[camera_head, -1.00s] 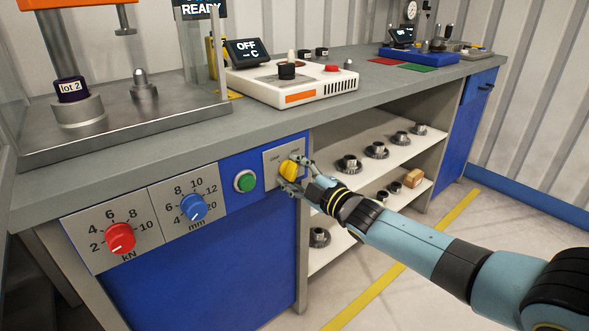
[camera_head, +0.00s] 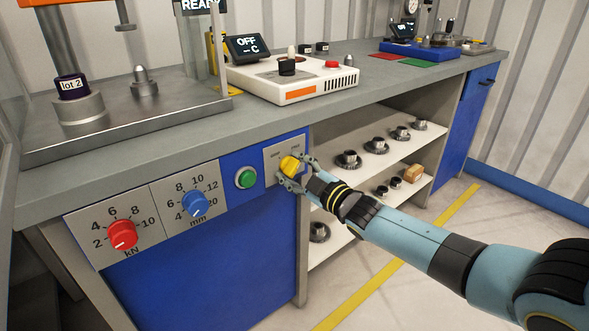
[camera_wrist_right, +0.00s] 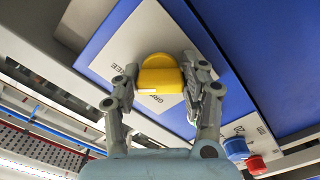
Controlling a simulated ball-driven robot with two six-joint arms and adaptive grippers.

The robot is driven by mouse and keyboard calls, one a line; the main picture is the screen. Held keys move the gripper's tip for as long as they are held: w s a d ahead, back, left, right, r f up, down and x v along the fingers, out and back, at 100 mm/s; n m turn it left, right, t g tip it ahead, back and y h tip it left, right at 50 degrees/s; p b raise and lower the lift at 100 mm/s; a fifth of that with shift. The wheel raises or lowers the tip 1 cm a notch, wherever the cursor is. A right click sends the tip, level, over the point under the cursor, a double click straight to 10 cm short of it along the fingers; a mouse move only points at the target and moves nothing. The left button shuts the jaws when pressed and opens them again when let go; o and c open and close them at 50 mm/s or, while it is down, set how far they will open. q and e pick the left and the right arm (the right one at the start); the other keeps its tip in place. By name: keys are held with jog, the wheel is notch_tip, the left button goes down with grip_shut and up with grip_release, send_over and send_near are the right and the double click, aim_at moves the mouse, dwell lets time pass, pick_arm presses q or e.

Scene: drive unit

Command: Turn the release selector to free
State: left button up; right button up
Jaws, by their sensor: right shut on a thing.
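The release selector is a yellow knob (camera_head: 289,164) on a small light plate (camera_head: 272,157) at the right end of the blue front panel. My right gripper (camera_head: 295,169) is shut on it, one finger on each side. In the right wrist view, the yellow knob (camera_wrist_right: 160,76) sits between the two grey fingers of my right gripper (camera_wrist_right: 162,72). Lettering shows on the plate beside the knob, one word looking like FREE, partly hidden. Which word the knob points at I cannot tell. My left gripper is not in view.
A green button (camera_head: 246,178), a blue mm dial (camera_head: 194,204) and a red kN dial (camera_head: 122,234) sit left of the selector. The grey bench top (camera_head: 230,127) juts out above. Open shelves (camera_head: 372,160) with metal parts lie behind my right arm.

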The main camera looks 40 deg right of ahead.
jog(key=o, duration=1.2)
jog(key=s, duration=0.8)
jog(key=s+d, duration=0.1)
jog(key=s, duration=0.3)
jog(key=shift+s+f, duration=0.1)
